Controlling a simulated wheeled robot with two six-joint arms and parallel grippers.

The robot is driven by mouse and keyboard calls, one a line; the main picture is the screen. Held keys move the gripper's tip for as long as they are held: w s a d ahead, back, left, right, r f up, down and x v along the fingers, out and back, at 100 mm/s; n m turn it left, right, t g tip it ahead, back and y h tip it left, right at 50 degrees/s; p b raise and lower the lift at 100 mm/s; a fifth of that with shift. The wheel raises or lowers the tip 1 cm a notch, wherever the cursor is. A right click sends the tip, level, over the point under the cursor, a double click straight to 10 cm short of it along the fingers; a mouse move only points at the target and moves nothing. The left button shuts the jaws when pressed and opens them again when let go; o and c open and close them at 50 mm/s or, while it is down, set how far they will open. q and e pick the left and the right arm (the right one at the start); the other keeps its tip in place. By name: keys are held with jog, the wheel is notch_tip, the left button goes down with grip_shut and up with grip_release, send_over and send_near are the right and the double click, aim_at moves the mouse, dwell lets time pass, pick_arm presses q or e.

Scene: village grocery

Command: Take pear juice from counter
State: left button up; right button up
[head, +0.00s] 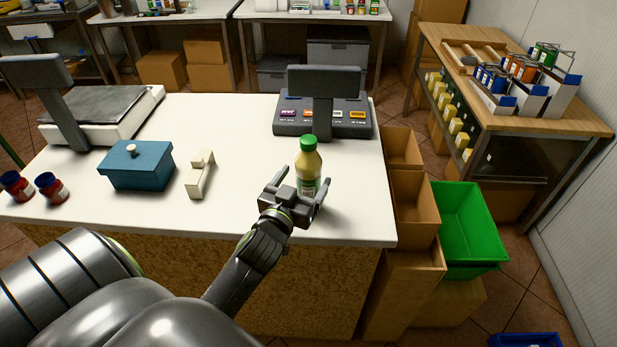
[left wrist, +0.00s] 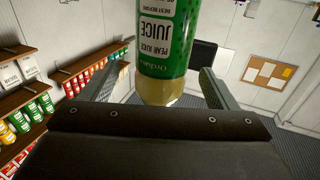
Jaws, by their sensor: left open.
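The pear juice (head: 309,168) is a bottle with a green cap, pale yellow juice and a green label. It stands upright on the white counter (head: 235,215) near its right front corner. My left gripper (head: 302,194) is at the bottle with its fingers open, one on each side of it. In the left wrist view the bottle (left wrist: 163,45) shows between the two fingers (left wrist: 160,90), its label reading "PEAR JUICE". A gap shows between the bottle and each finger. The right gripper is not in view.
A cash register (head: 345,118) stands behind the bottle. Cardboard boxes (head: 412,207) and a green crate (head: 467,225) stand right of the counter.

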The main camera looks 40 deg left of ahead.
pick_arm(q)
jog(key=shift+w+a+r, duration=0.1)
jog(key=shift+w+r, duration=0.1)
jog(key=shift+w, duration=0.3)
jog(key=w+p, duration=0.1)
jog(key=w, duration=0.2)
jog(key=shift+w+a+p, duration=0.15)
jog(key=shift+a+p, duration=0.2)
jog(key=shift+a, duration=0.05)
jog(key=shift+w+a, duration=0.1)
jog(key=shift+w, duration=0.4)
jog(key=shift+s, duration=0.1)
jog(key=shift+c, duration=0.5)
jog(key=c, duration=1.4)
